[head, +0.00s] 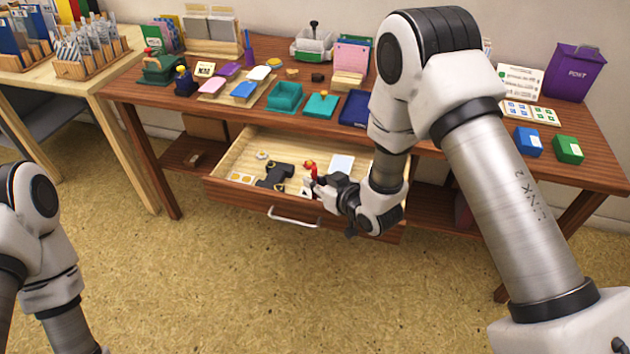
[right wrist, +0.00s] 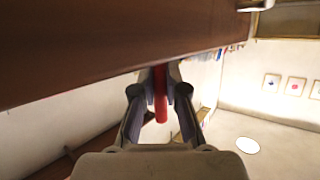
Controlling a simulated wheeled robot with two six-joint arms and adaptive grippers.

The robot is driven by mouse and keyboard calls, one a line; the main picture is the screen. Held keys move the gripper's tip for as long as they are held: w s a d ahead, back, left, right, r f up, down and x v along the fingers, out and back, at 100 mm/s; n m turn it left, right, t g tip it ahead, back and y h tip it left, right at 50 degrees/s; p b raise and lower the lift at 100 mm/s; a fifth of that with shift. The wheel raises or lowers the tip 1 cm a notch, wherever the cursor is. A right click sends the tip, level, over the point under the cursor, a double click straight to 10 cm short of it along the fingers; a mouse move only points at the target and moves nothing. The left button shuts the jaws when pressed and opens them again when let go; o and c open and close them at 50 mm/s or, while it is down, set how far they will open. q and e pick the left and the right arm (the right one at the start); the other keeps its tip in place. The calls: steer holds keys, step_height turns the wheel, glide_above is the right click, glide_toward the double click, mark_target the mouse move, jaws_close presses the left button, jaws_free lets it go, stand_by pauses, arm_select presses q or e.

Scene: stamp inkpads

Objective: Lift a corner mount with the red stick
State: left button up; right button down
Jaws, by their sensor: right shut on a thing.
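My right gripper (head: 318,187) is over the open drawer (head: 230,190). It is shut on a red stick (right wrist: 160,95), which stands between the two fingers in the right wrist view. The stick's red upper end (head: 310,166) shows just beyond the fingers in the head view; its tip is hard to make out. Small pale pieces with orange marks (head: 241,178) lie at the drawer's left; I cannot tell whether they are corner mounts. My left arm shows at the left edge, but its gripper is out of view.
The drawer also holds a black object (head: 275,176) and a pale square (head: 341,163). Its metal handle (head: 294,219) is at the front. The wooden table (head: 140,98) above is crowded with inkpads, teal trays (head: 285,96) and a purple box (head: 573,72). The floor in front is clear.

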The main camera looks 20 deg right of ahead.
mark_target(315, 169)
steer(key=shift+f+b, duration=0.3)
steer(key=shift+f, duration=0.2)
stand_by(1.2)
step_height(315, 169, up, 7)
steer(key=p, duration=0.5)
steer(key=shift+r+p, duration=0.1)
steer(key=shift+p, duration=0.25)
